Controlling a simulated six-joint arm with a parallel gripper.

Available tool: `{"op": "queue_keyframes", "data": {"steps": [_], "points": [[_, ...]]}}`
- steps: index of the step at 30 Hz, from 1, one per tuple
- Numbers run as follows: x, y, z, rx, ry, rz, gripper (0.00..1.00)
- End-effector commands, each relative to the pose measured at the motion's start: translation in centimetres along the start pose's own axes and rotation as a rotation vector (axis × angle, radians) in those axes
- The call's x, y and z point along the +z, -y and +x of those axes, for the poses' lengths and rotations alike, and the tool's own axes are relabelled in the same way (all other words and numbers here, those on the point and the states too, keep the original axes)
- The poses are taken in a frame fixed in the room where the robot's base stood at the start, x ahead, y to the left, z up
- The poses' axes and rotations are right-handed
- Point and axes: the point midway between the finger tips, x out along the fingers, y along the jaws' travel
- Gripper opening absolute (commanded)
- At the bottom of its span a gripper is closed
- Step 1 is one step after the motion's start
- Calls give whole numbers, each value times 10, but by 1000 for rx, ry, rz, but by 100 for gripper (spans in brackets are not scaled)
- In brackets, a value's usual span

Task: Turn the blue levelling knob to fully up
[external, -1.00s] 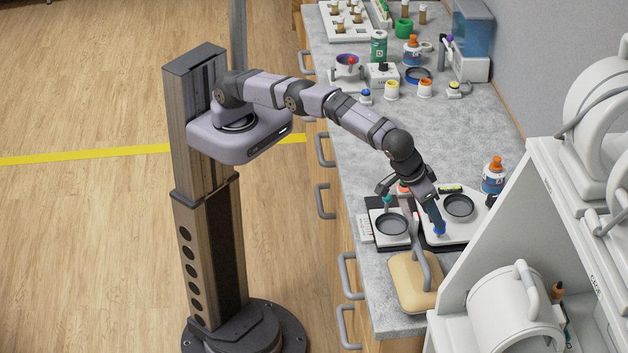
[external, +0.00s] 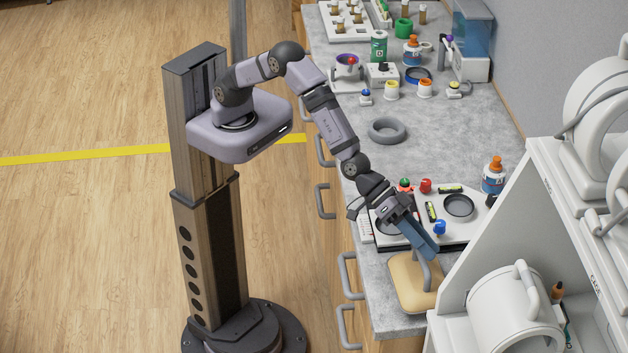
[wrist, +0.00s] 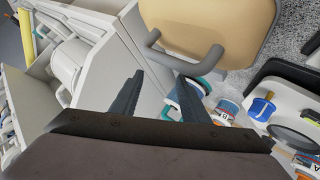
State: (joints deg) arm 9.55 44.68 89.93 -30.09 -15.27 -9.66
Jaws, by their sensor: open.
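The blue levelling knob (external: 439,228) stands at the front right of the white plate with the dark round dishes, its position marking too small to read. It also shows at the right of the wrist view (wrist: 262,108). My gripper (external: 434,252) is open and empty, just in front of the knob and apart from it, close over the grey handle of the tan block. In the wrist view my gripper (wrist: 158,80) has its two dark fingers spread, with the grey handle (wrist: 190,62) just beyond the tips.
The tan block (external: 408,288) with its upright handle sits at the counter's front. Red (external: 425,186) and green (external: 405,184) knobs stand at the plate's back. A bottle (external: 494,176) and the white magnet housing (external: 535,230) bound the right. A grey ring (external: 387,130) lies behind on clear counter.

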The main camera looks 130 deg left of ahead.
Motion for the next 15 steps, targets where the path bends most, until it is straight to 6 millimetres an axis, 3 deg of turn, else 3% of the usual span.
{"op": "queue_keyframes", "data": {"steps": [9,15], "points": [[5,90,-55,-248,-223,239,42],[11,126,-83,-379,-262,373,42]]}}
